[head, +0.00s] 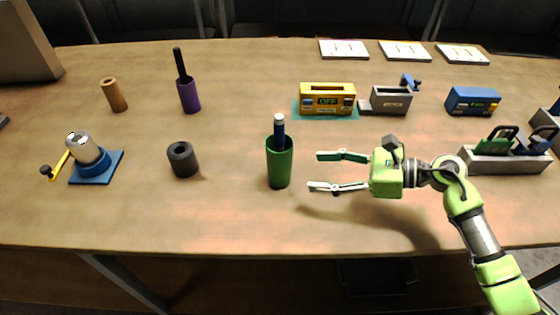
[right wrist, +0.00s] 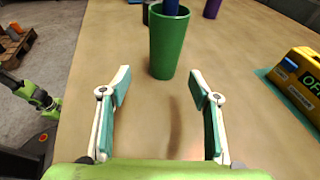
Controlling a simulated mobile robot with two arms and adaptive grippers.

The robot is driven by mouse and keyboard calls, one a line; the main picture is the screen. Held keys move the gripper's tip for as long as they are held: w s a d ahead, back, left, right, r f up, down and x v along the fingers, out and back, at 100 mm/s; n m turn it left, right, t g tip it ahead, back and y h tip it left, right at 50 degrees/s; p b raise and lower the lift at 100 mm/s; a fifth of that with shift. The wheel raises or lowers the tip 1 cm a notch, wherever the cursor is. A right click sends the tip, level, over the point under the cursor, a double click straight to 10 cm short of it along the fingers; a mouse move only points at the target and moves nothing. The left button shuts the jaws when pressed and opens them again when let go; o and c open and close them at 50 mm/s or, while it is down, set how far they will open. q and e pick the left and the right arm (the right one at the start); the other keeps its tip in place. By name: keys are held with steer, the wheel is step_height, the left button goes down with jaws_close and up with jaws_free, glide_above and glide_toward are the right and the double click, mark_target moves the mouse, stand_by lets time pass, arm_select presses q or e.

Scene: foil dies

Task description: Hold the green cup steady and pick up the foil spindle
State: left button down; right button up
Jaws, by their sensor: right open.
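The green cup (head: 279,165) stands upright on the table, left of the open fingertips of my right gripper (head: 328,171). A dark blue rod with a pale tip, seemingly the foil spindle (head: 279,127), stands in the cup and rises above its rim. In the right wrist view the cup (right wrist: 167,47) is straight ahead, beyond the spread fingers of my right gripper (right wrist: 159,82), with a gap between. The fingers are empty. The lower part of the spindle (right wrist: 171,7) is hidden inside the cup. My left gripper is not in the head view.
A black cylinder (head: 183,159) and a blue-based crank device (head: 93,157) stand left of the cup. A purple cup (head: 189,95) with a dark rod is behind. A yellow device marked OFF (head: 327,98) stands behind my gripper. The table front is clear.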

mark_target(284, 171)
steer(key=shift+w+f+b, duration=0.3)
steer(key=shift+w+f, duration=0.2)
steer(key=shift+f, duration=0.3)
steer(key=shift+w+a, duration=0.15)
steer(key=shift+w+a+f, duration=0.1)
steer(key=shift+a, duration=0.2)
steer(key=x, duration=0.4)
steer(key=shift+a+p, duration=0.3)
steer(key=shift+p, duration=0.1)
steer(key=shift+b+x, duration=0.6)
steer(key=shift+x, duration=0.6)
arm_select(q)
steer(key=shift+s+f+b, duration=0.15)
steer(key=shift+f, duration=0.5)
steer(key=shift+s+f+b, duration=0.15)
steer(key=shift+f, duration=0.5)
arm_select(e)
steer(key=shift+x, duration=1.05)
steer(key=shift+d, duration=0.1)
